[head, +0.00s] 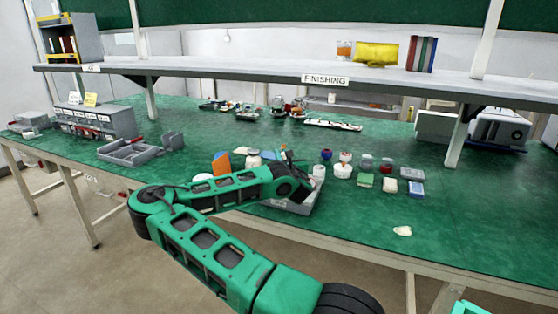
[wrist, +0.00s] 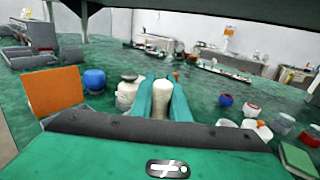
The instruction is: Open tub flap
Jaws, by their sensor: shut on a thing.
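My gripper (wrist: 163,88) shows in the wrist view with its two green fingers closed around a pale cream, rounded cylinder (wrist: 162,100). In the head view my wrist (head: 290,186) is over the front part of the green bench and hides the fingers. A grey tub (head: 297,207) lies under and beside my wrist at the bench's front edge, mostly covered by the arm. An orange panel (head: 222,162) stands tilted left of my wrist. It also shows in the wrist view (wrist: 53,90), apart from the fingers. I cannot tell whether it is the flap.
Small jars (head: 343,171), a green block (head: 364,181) and a blue box (head: 416,189) stand right of my wrist. A grey divided tray (head: 128,152) is at the left. An overhead shelf (head: 300,76) spans the bench. The right front is mostly clear.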

